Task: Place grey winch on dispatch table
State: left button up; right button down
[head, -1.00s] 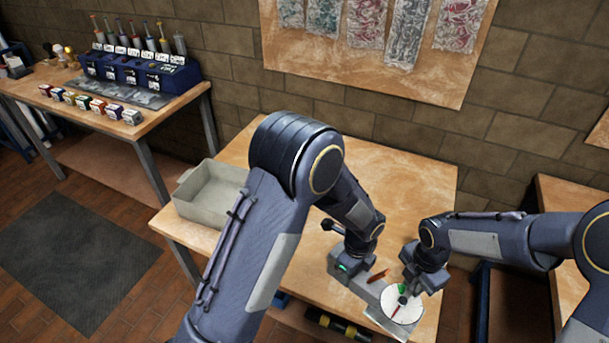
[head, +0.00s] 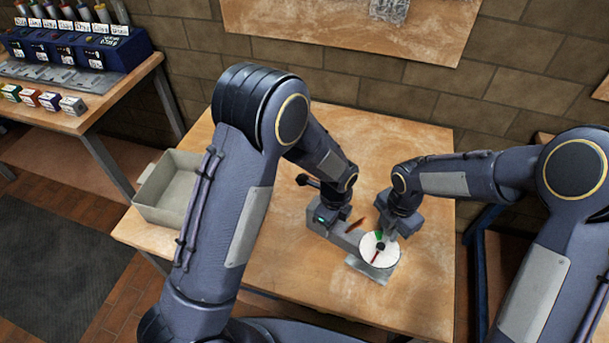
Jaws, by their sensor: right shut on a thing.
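A long grey body with a white disc (head: 380,250) at its near end lies on the wooden table (head: 285,258); I take it for the grey winch (head: 349,238). The disc carries a green mark and a red and black pointer. My right gripper (head: 390,233) is at the disc's upper right edge, shut on part of this piece; its fingertips are small and partly hidden. A black lever with a knob (head: 302,180) sticks out there.
An empty grey tray (head: 150,210) stands on the table's left side, partly behind my left arm. A bench at upper left (head: 150,68) holds a blue rack (head: 75,48) and several small boxes. The table's front middle and right side are clear.

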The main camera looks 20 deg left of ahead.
pick_arm(q)
jog(key=shift+d+f, duration=0.1)
jog(key=shift+f, duration=0.05)
pick_arm(e)
jog(key=shift+a+f, duration=0.1)
jog(key=shift+a, duration=0.1)
